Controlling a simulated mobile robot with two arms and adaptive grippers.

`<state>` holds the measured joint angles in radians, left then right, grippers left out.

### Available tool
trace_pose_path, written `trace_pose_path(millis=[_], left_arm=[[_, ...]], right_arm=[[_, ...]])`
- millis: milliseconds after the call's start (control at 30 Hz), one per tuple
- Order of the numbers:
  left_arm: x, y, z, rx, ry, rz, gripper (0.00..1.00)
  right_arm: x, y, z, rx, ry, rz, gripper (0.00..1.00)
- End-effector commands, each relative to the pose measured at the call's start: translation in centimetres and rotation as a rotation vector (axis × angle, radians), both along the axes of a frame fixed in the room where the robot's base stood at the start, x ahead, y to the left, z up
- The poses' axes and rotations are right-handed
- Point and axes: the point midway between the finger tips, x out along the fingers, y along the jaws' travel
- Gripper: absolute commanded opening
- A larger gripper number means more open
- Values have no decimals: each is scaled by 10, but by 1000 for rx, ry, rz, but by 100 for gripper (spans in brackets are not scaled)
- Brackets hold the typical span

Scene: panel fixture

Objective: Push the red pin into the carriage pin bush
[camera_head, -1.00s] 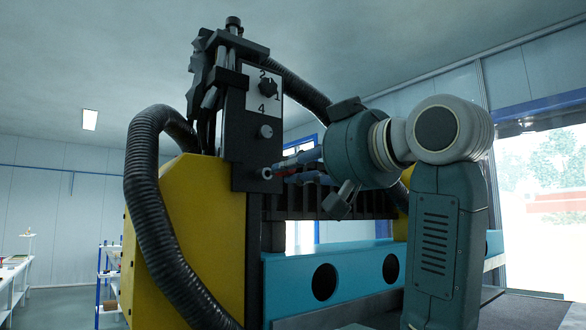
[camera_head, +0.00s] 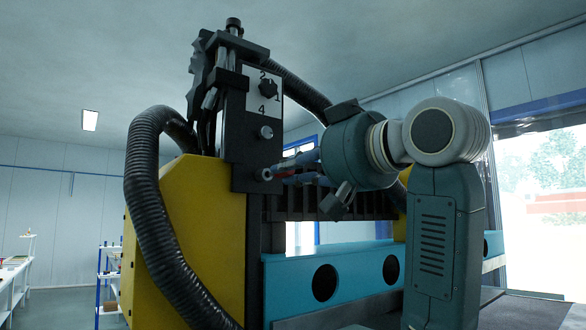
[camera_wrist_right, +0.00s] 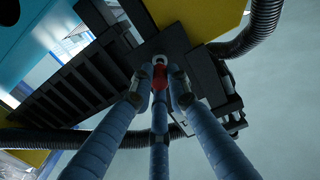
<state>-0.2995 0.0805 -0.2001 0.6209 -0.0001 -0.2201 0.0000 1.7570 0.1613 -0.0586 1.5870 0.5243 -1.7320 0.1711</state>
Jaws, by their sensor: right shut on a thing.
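The black carriage (camera_head: 238,138) stands upright with a numbered plate and knobs. Low on its face is the round metal pin bush (camera_head: 264,174), which also shows in the right wrist view (camera_wrist_right: 160,58). My right gripper (camera_head: 272,175) comes in from the right with its blue fingers closed at the bush. In the right wrist view, its fingers (camera_wrist_right: 160,86) are shut around the red pin (camera_wrist_right: 160,75). The pin's front end lies against or in the bush; I cannot tell how deep. The left gripper is not in view.
A ribbed black hose (camera_head: 150,220) loops in front of the yellow housing (camera_head: 215,235) at left. A turquoise beam (camera_head: 345,262) with round holes runs below my right arm. A black slatted part (camera_head: 335,207) lies behind the fingers. The space left of the housing is open.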

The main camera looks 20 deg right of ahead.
Motion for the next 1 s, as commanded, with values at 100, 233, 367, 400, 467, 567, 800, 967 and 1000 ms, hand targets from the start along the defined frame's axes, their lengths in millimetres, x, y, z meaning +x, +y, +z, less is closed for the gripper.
trace_pose_path(millis=[100, 233, 367, 400, 467, 567, 800, 967, 1000], left_arm=[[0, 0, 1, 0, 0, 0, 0], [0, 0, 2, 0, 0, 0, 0], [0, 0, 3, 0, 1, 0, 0], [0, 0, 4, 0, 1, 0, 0], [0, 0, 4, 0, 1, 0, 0], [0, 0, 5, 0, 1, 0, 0], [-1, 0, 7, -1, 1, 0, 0], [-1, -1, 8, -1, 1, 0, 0], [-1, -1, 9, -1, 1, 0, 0]], right_arm=[[3, 1, 0, 0, 0, 0, 0], [6, 2, 0, 0, 0, 0, 0], [8, 3, 0, 0, 0, 0, 0], [9, 3, 0, 0, 0, 0, 0], [10, 4, 0, 0, 0, 0, 0], [12, 5, 0, 0, 0, 0, 0], [17, 6, 1, 0, -1, 0, 0], [20, 8, 0, 0, 0, 0, 0], [21, 8, 0, 0, 0, 0, 0]])
